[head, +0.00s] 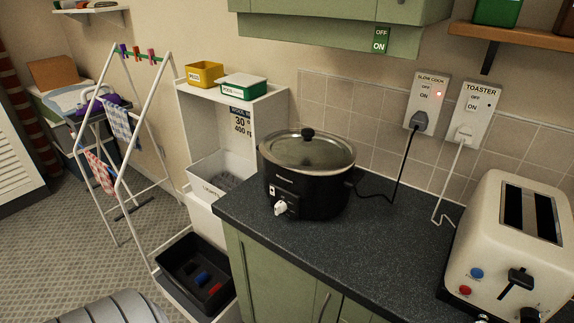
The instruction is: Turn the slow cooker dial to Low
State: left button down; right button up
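The black oval slow cooker (318,196) stands on the dark countertop near its left end, with its glass lid (312,150) on. Its white dial (280,208) is low on the front, facing the left front. The dial's setting is too small to read. A small white label or switch (272,191) sits just above the dial. Neither of my grippers shows in the head view.
A cream toaster (510,240) stands on the right of the dark countertop (345,245), its plug in the TOASTER socket (476,112). Left of the counter are a white shelf unit (232,103) and a white drying rack (134,165). The counter before the cooker is clear.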

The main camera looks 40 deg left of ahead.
aim_at(280, 207)
jog(key=u, duration=1.25)
